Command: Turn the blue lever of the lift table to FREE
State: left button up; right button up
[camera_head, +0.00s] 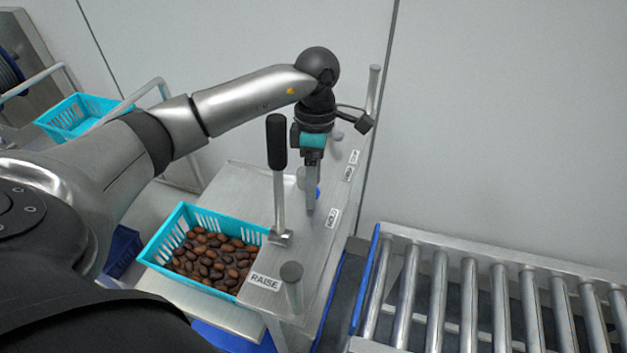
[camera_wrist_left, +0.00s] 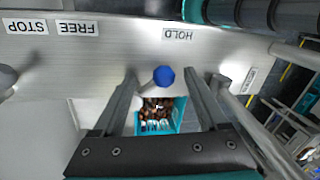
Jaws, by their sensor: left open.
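The lift table (camera_head: 240,178) has a metal top with a row of labels. The blue lever's round knob (camera_wrist_left: 163,76) shows in the left wrist view, near the HOLD label (camera_wrist_left: 178,34). The FREE label (camera_wrist_left: 77,28) is further left there. In the head view the blue knob (camera_head: 318,192) is mostly hidden behind my left gripper's fingers. My left gripper (camera_head: 311,208) points down over the table top. It is open, and in the left wrist view the knob appears between its two fingers; I cannot tell whether they touch it. My right gripper is not in view.
A black-handled lever (camera_head: 277,142) stands upright just left of my left gripper. A turquoise crate (camera_head: 168,238) of dates sits at the table's left, near the RAISE label (camera_head: 265,282). A roller conveyor (camera_head: 440,290) lies to the right. An empty turquoise crate (camera_head: 68,118) stands far left.

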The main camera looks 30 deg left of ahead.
pick_arm(q)
grip_shut()
dwell(0.5)
